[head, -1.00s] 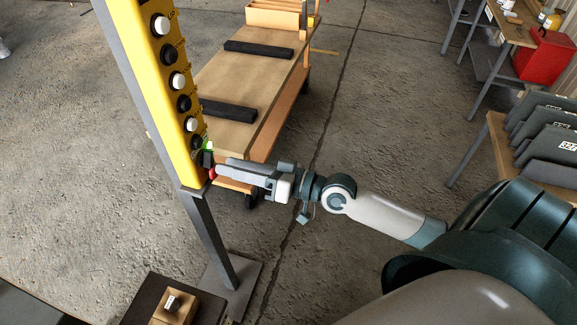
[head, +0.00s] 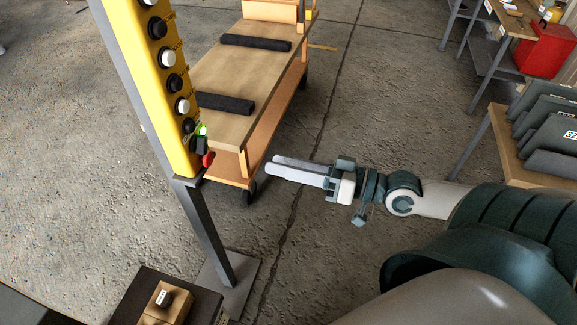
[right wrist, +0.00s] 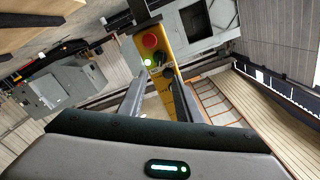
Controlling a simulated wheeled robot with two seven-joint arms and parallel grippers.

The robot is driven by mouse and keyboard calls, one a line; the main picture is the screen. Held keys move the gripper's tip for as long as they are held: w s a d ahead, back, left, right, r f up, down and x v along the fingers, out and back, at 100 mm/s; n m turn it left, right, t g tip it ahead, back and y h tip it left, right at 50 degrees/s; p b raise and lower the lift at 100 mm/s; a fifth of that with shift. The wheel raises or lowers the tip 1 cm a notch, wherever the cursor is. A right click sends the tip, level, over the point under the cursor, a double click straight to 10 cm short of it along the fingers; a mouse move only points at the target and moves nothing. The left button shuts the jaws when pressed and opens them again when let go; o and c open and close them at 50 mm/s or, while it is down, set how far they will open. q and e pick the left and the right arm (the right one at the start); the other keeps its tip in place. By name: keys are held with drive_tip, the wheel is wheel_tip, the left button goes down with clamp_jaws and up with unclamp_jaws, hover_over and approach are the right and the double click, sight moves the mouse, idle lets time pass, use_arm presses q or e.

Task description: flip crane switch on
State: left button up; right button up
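The yellow crane control box (head: 150,75) hangs on a grey post at the left of the head view. Its face carries a column of black and white buttons. I cannot tell the switch's exact position. My left gripper is out of view.
A wooden cart (head: 225,75) with black strips stands behind the box. The post's base plate (head: 240,280) and a dark stand with a wooden block (head: 165,303) are below. A table with dark panels (head: 550,130) is at right. Floor around my gripper is clear.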

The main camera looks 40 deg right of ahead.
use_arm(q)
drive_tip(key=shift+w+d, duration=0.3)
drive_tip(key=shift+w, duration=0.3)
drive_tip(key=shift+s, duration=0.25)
